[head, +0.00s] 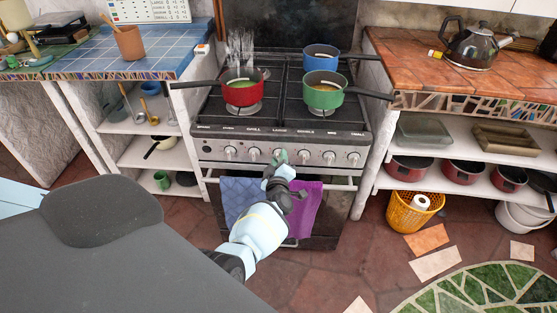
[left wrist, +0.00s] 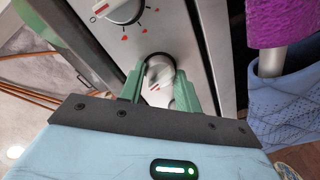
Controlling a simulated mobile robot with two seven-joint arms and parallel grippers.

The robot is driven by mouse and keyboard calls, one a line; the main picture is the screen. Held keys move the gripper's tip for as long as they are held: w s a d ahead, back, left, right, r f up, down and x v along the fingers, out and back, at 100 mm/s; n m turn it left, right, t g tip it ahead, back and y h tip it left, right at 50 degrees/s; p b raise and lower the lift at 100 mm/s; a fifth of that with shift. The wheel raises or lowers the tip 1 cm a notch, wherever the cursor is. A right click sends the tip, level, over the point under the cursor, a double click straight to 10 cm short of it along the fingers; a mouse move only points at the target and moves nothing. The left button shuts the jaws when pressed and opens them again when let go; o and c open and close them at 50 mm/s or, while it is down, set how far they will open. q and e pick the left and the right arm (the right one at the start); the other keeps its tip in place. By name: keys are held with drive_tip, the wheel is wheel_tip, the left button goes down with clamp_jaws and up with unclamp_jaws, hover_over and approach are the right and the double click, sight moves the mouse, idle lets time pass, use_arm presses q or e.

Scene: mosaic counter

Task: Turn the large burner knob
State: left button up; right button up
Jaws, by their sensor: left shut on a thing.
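The large burner knob (left wrist: 160,70) is a round, pale knob on the stove's front panel (head: 215,147). In the head view it is below the "LARGE" label and mostly hidden by my left gripper (head: 281,157). In the left wrist view, the green fingers of my left gripper (left wrist: 161,82) are on either side of the knob and shut on it. A red and white mark shows on the knob's face. My right gripper is not in view.
Other knobs line the panel on both sides, including one with red marks (left wrist: 122,10). A red pan (head: 242,92), a green pan (head: 322,98) and a blue pot (head: 321,60) stand on the stove. A blue towel (head: 240,197) and a purple towel (head: 305,212) hang below.

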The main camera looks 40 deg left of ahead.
use_arm(q)
drive_tip(key=shift+m, duration=1.6)
drive_tip(key=o, duration=1)
drive_tip(key=shift+d, duration=0.1)
drive_tip(key=p+v, duration=0.2)
drive_tip(key=v, duration=0.5)
drive_tip(key=shift+s+d, duration=0.2)
drive_tip(key=shift+s, duration=0.1)
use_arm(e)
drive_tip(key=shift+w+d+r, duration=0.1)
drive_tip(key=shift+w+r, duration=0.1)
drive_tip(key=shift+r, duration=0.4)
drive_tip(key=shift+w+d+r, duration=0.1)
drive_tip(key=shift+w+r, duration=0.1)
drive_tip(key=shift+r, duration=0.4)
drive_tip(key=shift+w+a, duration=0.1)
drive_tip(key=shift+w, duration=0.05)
